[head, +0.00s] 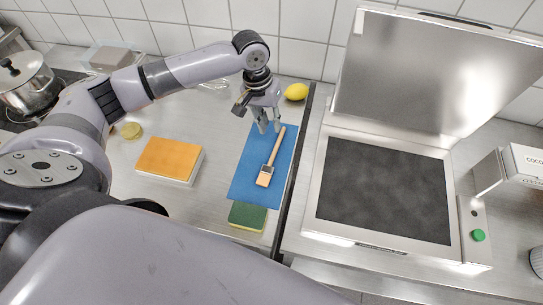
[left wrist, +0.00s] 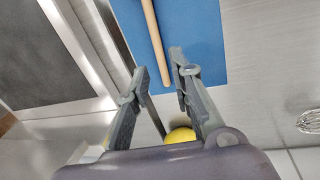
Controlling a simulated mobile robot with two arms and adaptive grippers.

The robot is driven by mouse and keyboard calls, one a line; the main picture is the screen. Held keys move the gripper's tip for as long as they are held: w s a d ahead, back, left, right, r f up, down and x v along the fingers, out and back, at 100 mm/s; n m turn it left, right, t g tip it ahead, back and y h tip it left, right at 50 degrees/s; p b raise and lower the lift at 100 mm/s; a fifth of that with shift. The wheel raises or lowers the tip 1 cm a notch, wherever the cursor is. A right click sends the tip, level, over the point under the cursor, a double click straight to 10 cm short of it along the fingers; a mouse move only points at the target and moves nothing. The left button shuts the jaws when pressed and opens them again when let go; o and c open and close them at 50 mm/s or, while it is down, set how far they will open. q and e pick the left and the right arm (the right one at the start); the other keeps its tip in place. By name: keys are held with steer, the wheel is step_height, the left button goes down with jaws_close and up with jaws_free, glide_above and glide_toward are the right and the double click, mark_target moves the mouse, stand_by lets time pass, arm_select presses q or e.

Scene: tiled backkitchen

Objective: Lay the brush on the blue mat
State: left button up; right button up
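The brush (head: 268,166) has a wooden handle and a pale bristle end. It lies on the blue mat (head: 247,177) in the head view, handle toward the back. My left gripper (head: 269,130) is open near the handle's far end, over the mat's back edge. In the left wrist view the handle (left wrist: 155,40) lies on the mat (left wrist: 203,45), and its tip shows between the open fingers of the left gripper (left wrist: 153,72). The fingers look apart from the handle. The brush's bristle end is outside the left wrist view. My right gripper is not in view.
A yellow lemon (head: 296,92) sits just behind the mat. A green sponge (head: 247,216) lies at its front edge. An orange-covered book (head: 170,158) lies to the left. An open-lidded grill (head: 385,190) stands to the right. Counter between book and mat is clear.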

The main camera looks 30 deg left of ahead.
mark_target(277, 144)
arm_select(q)
steer(key=f, duration=0.2)
steer(key=shift+w+d+f, duration=0.15)
steer(key=shift+d+f, duration=0.1)
steer(key=shift+f, duration=0.4)
steer(key=f, duration=0.1)
steer(key=d+f+p, duration=0.1)
steer(key=f, duration=0.1)
steer(key=shift+w+f, duration=0.15)
steer(key=shift+f, duration=0.1)
steer(key=shift+d+f+p, duration=0.1)
steer(key=shift+f+p, duration=0.2)
steer(key=shift+f, duration=0.25)
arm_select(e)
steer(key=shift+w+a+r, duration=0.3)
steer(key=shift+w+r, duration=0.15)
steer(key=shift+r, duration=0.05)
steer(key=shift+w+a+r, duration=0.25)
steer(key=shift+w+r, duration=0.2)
arm_select(q)
steer(key=shift+c, duration=0.5)
steer(key=c, duration=0.4)
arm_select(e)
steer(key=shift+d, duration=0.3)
